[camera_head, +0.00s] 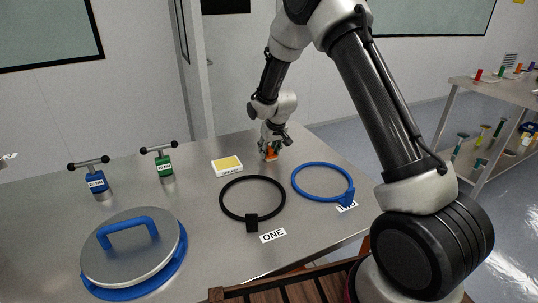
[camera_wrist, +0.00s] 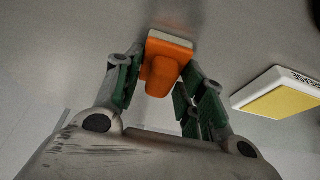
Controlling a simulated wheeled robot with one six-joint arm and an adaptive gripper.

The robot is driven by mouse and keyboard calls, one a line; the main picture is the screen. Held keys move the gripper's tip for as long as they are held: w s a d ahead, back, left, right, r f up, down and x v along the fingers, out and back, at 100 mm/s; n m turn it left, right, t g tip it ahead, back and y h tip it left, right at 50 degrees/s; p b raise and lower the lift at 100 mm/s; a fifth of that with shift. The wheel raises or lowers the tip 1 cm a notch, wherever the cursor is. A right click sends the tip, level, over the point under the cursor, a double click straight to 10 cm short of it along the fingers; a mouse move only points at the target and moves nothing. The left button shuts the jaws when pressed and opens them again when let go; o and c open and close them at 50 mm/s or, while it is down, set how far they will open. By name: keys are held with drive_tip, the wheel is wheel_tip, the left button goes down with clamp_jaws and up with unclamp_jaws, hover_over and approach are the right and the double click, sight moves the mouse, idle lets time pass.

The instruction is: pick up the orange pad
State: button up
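The orange pad (camera_wrist: 163,68), an orange block with a pale base, is in the upper middle of the wrist view. It also shows small and partly covered under my gripper in the head view (camera_head: 270,155), at the far side of the metal table. My gripper (camera_wrist: 160,82) is open, with its green-lined fingers on either side of the pad. A narrow gap shows at the left finger; the right finger overlaps the pad's edge in the picture, and I cannot tell whether it touches. The pad appears to sit on the table.
A white and yellow grease box (camera_head: 228,166) lies left of my gripper. A black ring (camera_head: 252,177) and a blue ring (camera_head: 322,164) lie nearer. Blue (camera_head: 97,182) and green (camera_head: 164,164) T-handled tools and a round blue-handled lid (camera_head: 133,262) are at left.

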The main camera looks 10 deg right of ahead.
sight(269, 147)
wheel_tip(269, 147, up, 10)
drive_tip(key=shift+r, duration=0.1)
idle(0.5)
drive_tip(key=shift+o, duration=1)
drive_tip(key=shift+c, duration=0.4)
idle(0.4)
